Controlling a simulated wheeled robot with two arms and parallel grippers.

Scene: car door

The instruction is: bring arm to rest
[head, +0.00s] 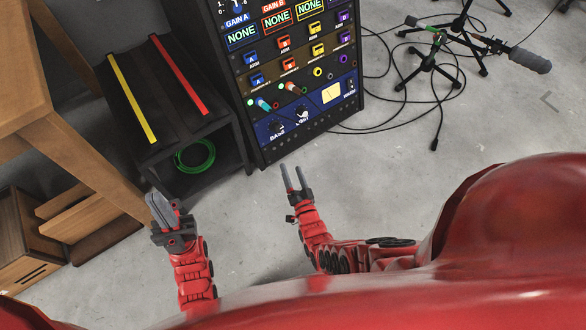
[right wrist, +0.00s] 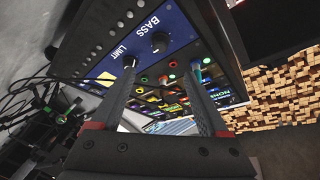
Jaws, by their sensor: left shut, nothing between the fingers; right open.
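My left gripper (head: 163,212) is shut and empty, in front of the black shelf at the left of the head view. My right gripper (head: 292,178) is open, its two fingers apart with nothing between them, just in front of the lower edge of the rack panel (head: 307,130). In the right wrist view my right gripper (right wrist: 162,95) shows its two dark fingers spread, with the panel and its BASS knob (right wrist: 160,42) beyond them. The fingers look apart from the panel, though the exact gap is hard to tell.
A black shelf (head: 190,105) with a yellow strip, a red strip and a coiled green cable (head: 194,155) stands left of the rack. A wooden desk (head: 75,150) is at far left. Cables and microphone stands (head: 430,65) lie right; the grey floor (head: 380,180) between is clear.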

